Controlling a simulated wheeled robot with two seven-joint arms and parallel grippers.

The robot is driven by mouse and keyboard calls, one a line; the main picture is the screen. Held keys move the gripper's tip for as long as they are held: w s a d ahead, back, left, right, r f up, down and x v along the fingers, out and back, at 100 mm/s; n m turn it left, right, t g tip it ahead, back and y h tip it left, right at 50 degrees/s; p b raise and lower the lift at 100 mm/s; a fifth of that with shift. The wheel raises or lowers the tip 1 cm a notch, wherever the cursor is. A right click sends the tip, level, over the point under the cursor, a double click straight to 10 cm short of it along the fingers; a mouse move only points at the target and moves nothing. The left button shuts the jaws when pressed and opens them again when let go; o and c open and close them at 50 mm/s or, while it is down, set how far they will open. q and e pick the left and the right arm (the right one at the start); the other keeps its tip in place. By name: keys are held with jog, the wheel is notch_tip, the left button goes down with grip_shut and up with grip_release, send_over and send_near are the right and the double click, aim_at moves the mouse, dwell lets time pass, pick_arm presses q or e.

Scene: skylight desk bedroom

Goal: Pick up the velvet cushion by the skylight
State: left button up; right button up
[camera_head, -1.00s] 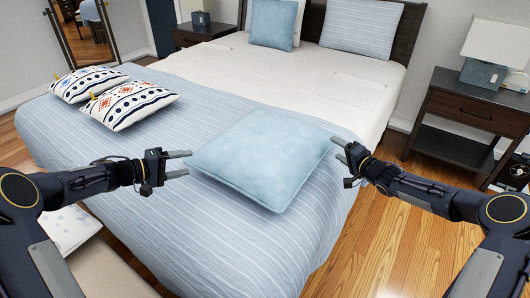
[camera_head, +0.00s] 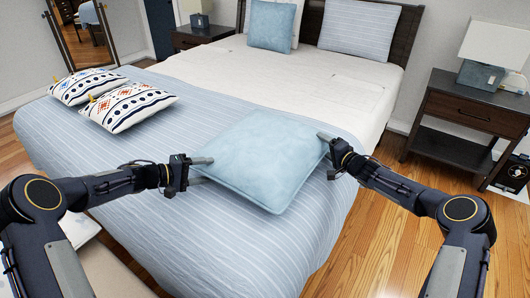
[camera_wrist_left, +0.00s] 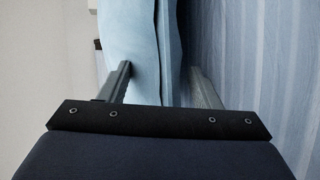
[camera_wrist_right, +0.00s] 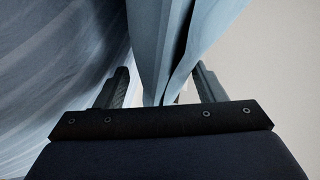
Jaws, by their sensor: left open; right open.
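A light blue velvet cushion (camera_head: 268,160) lies flat on the front part of the bed. My left gripper (camera_head: 203,170) is open at its left corner, and in the left wrist view the cushion's edge (camera_wrist_left: 140,45) lies between the open fingers (camera_wrist_left: 160,85). My right gripper (camera_head: 328,154) is open at its right corner. In the right wrist view the cushion's edge (camera_wrist_right: 165,50) reaches between the open fingers (camera_wrist_right: 160,88). The far fingers are partly hidden by the cushion in the head view.
The bed has a blue striped cover (camera_head: 170,210). Two patterned pillows (camera_head: 128,106) lie at the left. A similar light blue cushion (camera_head: 271,25) and a striped pillow (camera_head: 359,28) lean on the headboard. A dark nightstand (camera_head: 462,118) with a lamp (camera_head: 487,52) stands at the right.

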pick_arm(q)
jog(key=shift+w+d+f, duration=0.15)
jog(key=shift+w+d, duration=0.1)
jog(key=shift+d, duration=0.25)
pick_arm(e)
jog(key=shift+w+a, duration=0.3)
jog(key=shift+w, duration=0.2)
pick_arm(q)
grip_shut()
pick_arm(e)
jog(key=c, duration=1.4)
